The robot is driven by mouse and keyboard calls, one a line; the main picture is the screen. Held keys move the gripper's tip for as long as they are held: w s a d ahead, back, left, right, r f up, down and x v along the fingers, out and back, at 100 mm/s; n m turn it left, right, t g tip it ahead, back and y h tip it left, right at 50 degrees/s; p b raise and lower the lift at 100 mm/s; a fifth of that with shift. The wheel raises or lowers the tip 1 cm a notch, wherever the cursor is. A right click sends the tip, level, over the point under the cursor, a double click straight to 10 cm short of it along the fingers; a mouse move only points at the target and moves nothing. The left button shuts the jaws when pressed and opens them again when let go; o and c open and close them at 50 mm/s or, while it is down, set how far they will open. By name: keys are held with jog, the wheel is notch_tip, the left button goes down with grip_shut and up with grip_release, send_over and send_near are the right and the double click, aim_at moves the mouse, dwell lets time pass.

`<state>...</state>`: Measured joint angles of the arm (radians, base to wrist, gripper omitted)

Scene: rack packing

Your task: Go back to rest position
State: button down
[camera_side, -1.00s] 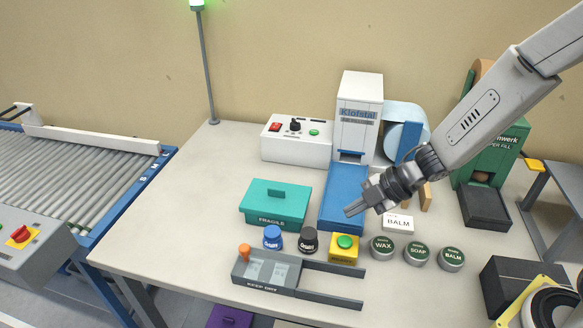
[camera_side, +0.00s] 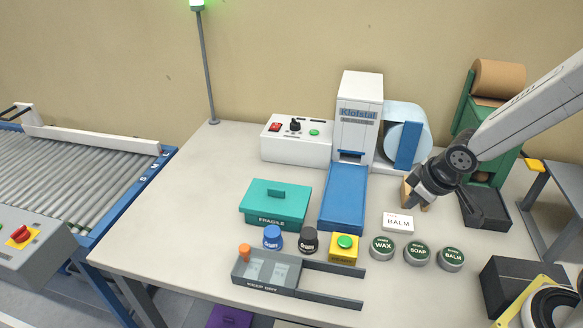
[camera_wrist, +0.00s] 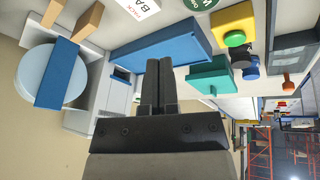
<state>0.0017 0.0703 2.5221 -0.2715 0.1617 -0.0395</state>
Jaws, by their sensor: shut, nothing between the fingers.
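The fingers appear apart from the box, though the exact height above the table is hard to tell.
Round tins WAX (camera_side: 383,247), SOAP (camera_side: 417,253) and BALM (camera_side: 452,259) stand at the front right. The blue chute (camera_side: 344,198), white machine (camera_side: 358,125) and teal FRAGILE box (camera_side: 274,211) stand left. A grey tray (camera_side: 266,270) lies in front. The table's left part is clear.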

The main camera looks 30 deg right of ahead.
jog(key=shift+s+a+m+g, duration=0.2)
jog(key=shift+s+m+g, duration=0.3)
jog(key=shift+s+m, duration=0.45)
jog(key=shift+s+a+m+g, duration=0.2)
jog(key=shift+s+m+g, duration=0.3)
jog(key=shift+s+m, duration=0.45)
jog(key=shift+s, duration=0.15)
